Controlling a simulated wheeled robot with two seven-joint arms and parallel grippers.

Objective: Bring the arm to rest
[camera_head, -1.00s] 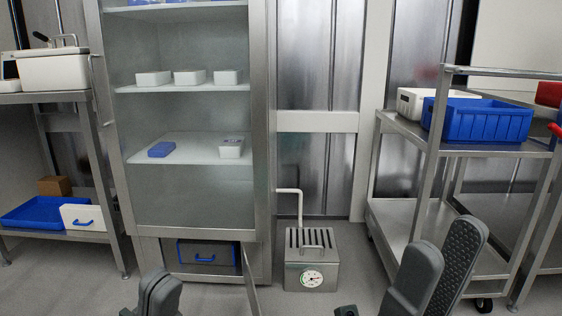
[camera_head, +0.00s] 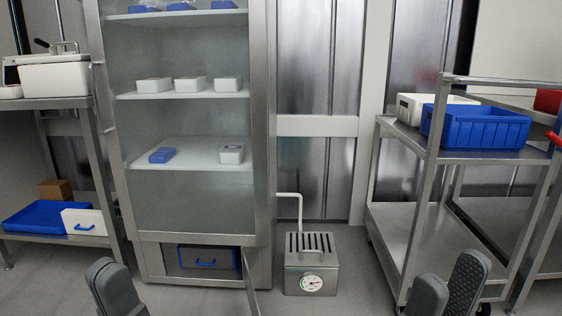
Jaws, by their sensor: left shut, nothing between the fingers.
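My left gripper (camera_head: 115,288) shows at the bottom left in the head view. Its two dark grey fingers lie together, shut with nothing between them. My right gripper (camera_head: 448,288) shows at the bottom right, in front of the trolley's foot. Its two fingers stand apart, with a gap between them and nothing visible in it. Both grippers point upward in the picture and only their finger ends show. The arms behind them are out of the frame.
A steel cabinet (camera_head: 262,150) with white and blue tubs stands ahead, its low flap open over a blue-handled drawer (camera_head: 207,258). A steel box with a gauge (camera_head: 311,270) sits on the floor. A trolley (camera_head: 430,180) holds a blue bin (camera_head: 480,125). A shelf rack (camera_head: 75,98) stands left.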

